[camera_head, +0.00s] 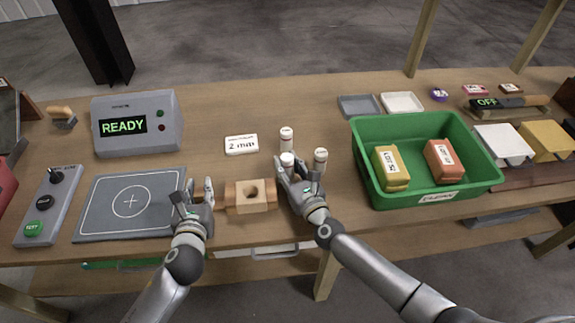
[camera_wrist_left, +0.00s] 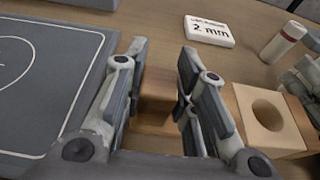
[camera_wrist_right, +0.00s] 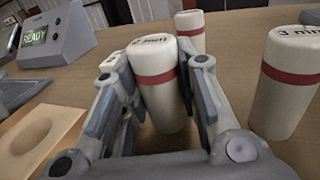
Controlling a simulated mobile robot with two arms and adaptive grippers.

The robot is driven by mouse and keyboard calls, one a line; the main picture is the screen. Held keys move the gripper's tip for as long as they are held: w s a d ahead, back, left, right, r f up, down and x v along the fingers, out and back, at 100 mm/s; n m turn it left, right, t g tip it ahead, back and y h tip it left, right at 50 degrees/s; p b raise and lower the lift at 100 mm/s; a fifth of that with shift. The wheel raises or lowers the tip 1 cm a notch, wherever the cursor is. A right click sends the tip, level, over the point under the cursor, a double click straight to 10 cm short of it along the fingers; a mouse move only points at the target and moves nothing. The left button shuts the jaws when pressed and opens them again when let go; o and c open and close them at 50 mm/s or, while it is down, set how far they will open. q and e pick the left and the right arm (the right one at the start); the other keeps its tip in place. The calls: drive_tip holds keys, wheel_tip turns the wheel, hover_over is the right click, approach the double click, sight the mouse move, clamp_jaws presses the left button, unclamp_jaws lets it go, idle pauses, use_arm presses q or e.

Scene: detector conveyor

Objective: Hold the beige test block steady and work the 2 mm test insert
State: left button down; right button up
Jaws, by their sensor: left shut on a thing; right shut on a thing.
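The beige test block (camera_head: 262,207) lies on the table with its round hole facing up and looking empty. My left gripper (camera_head: 207,192) is at the block's left side, shut on its narrow wooden end piece (camera_wrist_left: 157,98). The block body (camera_wrist_left: 250,128) is right of the fingers in the left wrist view. My right gripper (camera_head: 290,172) is right of the block, shut on a white cylindrical insert with a red band (camera_wrist_right: 160,90). Its top label seems to read 2 mm. The insert is upright; I cannot tell whether its base touches the table.
Two similar inserts stand close by: one behind (camera_head: 286,138) and one to the right (camera_head: 320,160), marked 3 mm. A "2 mm" card (camera_head: 241,145) lies behind the block. A green bin (camera_head: 480,185) holds two packs. A grey mat (camera_head: 105,220) lies left, below a READY display box (camera_head: 165,140).

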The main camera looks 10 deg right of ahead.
drive_tip(key=shift+f, duration=0.1)
drive_tip(key=shift+f, duration=0.1)
drive_tip(key=o, duration=0.8)
